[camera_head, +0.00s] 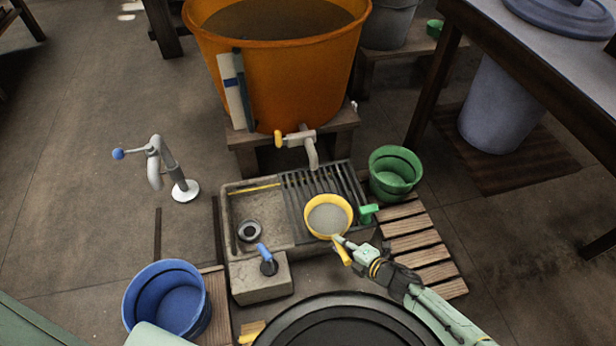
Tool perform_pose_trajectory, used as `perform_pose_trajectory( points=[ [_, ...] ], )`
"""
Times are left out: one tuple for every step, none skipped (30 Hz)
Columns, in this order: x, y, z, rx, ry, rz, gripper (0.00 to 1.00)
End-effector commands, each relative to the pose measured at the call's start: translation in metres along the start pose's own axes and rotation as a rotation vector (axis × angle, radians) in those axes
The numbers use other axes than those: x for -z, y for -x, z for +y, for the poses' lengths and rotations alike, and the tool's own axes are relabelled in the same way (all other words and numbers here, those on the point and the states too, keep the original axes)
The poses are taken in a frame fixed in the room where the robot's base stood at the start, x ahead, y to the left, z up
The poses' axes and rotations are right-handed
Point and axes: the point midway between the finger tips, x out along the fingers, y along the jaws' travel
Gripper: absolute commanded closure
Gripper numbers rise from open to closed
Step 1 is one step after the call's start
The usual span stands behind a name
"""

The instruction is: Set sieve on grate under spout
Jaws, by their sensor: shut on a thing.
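The yellow sieve (348,204) with a grey mesh is over the front part of the dark slatted grate (298,186). I cannot tell whether it rests on the slats or is held just above them. My gripper (341,243) is shut on the sieve's yellow handle at its front right. The grey spout (312,155) with a yellow tap handle comes out of the large orange tub (290,80). The sieve lies in front of the spout's mouth and slightly right of it in the picture.
A green bucket (396,168) stands on wooden slats (418,243) right of the grate. A green-handled object (368,213) is close to the sieve's right side. A stone basin (233,215) adjoins the grate on the left. A blue bucket (150,275) stands front left.

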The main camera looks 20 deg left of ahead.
Motion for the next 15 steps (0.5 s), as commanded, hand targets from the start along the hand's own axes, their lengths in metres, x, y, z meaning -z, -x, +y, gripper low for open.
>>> perform_pose_trajectory(
  points=[
    [-0.001,-0.001,0.001,-0.001,0.0,0.0,1.0],
    [-0.001,-0.002,0.001,-0.001,0.001,0.0,1.0],
    [-0.003,-0.005,0.003,-0.001,0.001,0.001,1.0],
    [-0.004,-0.009,0.004,0.0,0.002,0.001,1.0],
    [-0.006,-0.013,0.006,-0.001,0.002,0.002,1.0],
    [-0.009,-0.021,0.01,-0.001,0.002,0.003,1.0],
    [-0.013,-0.026,0.013,-0.001,0.003,0.003,1.0],
    [-0.016,-0.033,0.016,0.0,0.004,0.004,1.0],
    [-0.02,-0.043,0.021,-0.001,0.003,0.005,1.0],
    [-0.024,-0.049,0.024,-0.001,0.004,0.005,1.0],
    [-0.027,-0.056,0.027,0.0,0.004,0.005,1.0],
    [-0.032,-0.065,0.031,0.0,0.004,0.004,1.0],
    [-0.035,-0.071,0.034,0.0,0.004,0.004,1.0],
    [-0.04,-0.077,0.037,0.001,0.004,0.003,1.0],
    [-0.043,-0.086,0.041,0.0,0.004,0.004,1.0]
  ],
)
